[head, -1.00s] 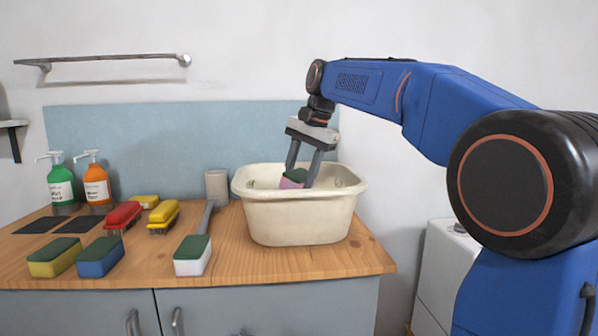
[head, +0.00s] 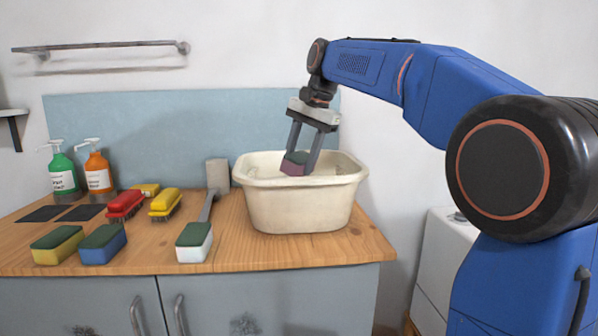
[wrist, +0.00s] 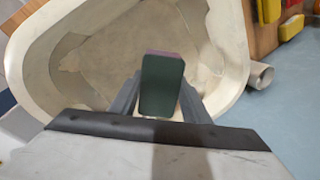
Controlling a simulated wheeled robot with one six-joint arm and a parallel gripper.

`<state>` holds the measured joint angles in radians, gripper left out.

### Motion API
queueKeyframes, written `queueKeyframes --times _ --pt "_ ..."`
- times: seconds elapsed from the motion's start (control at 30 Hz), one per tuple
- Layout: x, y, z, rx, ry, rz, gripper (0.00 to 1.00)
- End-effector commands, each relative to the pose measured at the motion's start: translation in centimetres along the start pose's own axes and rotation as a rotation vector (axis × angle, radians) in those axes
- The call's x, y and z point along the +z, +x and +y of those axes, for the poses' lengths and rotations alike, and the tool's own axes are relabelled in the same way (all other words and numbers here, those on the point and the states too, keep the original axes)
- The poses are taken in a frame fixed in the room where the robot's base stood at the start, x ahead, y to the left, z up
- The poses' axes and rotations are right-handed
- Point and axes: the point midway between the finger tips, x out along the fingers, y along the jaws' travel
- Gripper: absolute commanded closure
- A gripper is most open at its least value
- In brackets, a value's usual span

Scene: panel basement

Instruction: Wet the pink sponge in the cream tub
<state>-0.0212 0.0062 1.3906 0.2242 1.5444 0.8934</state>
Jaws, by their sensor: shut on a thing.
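The pink sponge (head: 293,168) has a dark green top. My gripper (head: 301,160) is shut on it and points down. An irregular outline shows inside the tub; I cannot tell clearly where any water surface lies. I cannot tell whether the sponge is wet.
Left of the tub are a grey cylinder (head: 217,175), a long-handled brush (head: 208,205) and a white sponge (head: 194,243). Further left are yellow (head: 58,246) and blue (head: 102,245) sponges, red (head: 125,205) and yellow (head: 165,204) brushes, and soap bottles (head: 98,172).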

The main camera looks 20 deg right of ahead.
Motion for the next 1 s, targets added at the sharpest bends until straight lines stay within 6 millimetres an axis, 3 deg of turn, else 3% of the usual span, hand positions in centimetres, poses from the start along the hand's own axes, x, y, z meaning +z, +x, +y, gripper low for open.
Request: queueKeyframes --times 1.0 --pt "0.3 -6.3 -1.9 -0.001 0.000 0.001 0.75"
